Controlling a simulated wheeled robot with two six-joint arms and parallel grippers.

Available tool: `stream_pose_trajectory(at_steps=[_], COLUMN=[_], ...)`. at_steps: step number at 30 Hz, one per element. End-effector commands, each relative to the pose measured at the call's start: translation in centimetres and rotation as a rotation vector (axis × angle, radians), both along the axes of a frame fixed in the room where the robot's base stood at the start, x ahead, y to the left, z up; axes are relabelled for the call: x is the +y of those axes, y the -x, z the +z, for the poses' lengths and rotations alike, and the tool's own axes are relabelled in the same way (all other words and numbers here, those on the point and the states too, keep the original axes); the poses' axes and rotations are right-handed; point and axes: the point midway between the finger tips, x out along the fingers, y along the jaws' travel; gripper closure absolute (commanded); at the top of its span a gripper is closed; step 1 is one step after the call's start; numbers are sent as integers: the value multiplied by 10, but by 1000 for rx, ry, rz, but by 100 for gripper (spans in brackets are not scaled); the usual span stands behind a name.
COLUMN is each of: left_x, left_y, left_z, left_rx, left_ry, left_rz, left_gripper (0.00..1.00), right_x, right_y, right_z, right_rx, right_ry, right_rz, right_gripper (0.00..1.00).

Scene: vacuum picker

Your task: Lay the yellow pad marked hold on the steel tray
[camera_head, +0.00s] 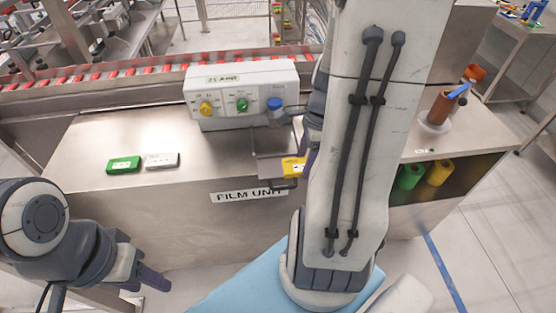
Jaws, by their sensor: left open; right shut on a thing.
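The yellow pad (292,167) shows at the front edge of the steel counter, just left of my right arm, with small dark marking on it. My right gripper (307,152) is shut on the pad; my own arm hides much of the gripper and the pad's right side. A thin grey plate that looks like the steel tray (268,168) is directly left of the pad. I cannot tell whether the pad touches it. My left gripper (144,278) is open and empty, low at the left, in front of the counter and away from the pad.
A green pad (123,165) and a white pad (162,160) lie on the counter's left. Behind stands a white control box (240,92) with yellow, green and blue knobs. A "FILM UNIT" label (249,196) is on the front. Counter space between the white pad and tray is clear.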

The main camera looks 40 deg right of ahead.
Motion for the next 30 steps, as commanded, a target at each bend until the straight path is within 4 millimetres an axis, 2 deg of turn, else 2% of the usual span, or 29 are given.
stream_pose_trajectory(at_steps=[6, 12, 17, 24, 30], left_x=[0, 0, 0, 0, 0], left_y=[0, 0, 0, 0, 0], left_z=[7, 13, 14, 14, 14], left_rx=[0, 0, 0, 0, 0], left_ry=[0, 0, 0, 0, 0], left_rz=[0, 0, 1, 1, 1], left_gripper=[50, 50, 50, 50, 50], right_x=[-3, -8, -11, -12, -13], right_y=[-52, -88, -98, -97, -98], right_z=[-30, -51, -59, -92, -99], right_rx=[5, 2, 1, 3, 0], right_ry=[-3, 0, 1, -2, 1], right_rz=[16, 14, 11, 9, 10], right_gripper=[93, 93, 93, 93, 93])
